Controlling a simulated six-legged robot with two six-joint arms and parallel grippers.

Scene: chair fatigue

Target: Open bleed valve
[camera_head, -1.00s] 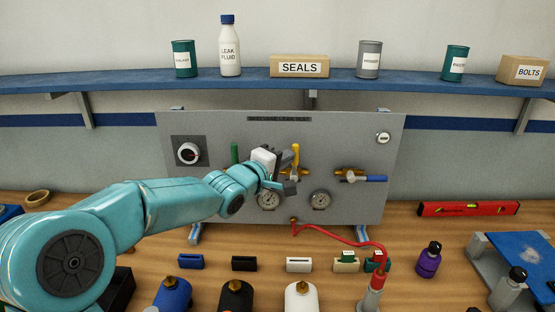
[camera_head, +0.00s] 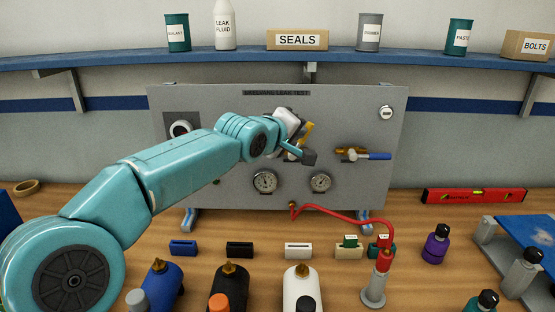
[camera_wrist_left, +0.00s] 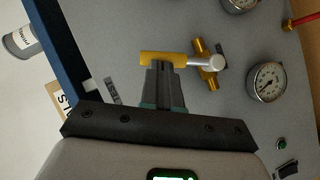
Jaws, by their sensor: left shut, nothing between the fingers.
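A grey test panel (camera_head: 350,112) stands upright on the bench. A yellow valve handle (camera_head: 307,132) sits near its middle, tilted to the right, partly behind my left gripper (camera_head: 299,140). In the left wrist view the yellow handle (camera_wrist_left: 155,57) joins a silver stem and a brass valve body (camera_wrist_left: 206,68). My left gripper (camera_wrist_left: 164,72) is shut and empty, its fingertips at the side of the handle, seemingly touching it. A blue-handled valve (camera_head: 377,156) lies level to the right. I cannot read which valve is the bleed valve. My right gripper is out of view.
Two gauges (camera_head: 265,182) (camera_head: 320,182) sit below the valves. A red hose (camera_head: 340,213) runs from the panel to a red-topped pump (camera_head: 376,285). Bottles stand along the bench front. A shelf (camera_head: 230,60) spans above. My left arm covers the panel's left part.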

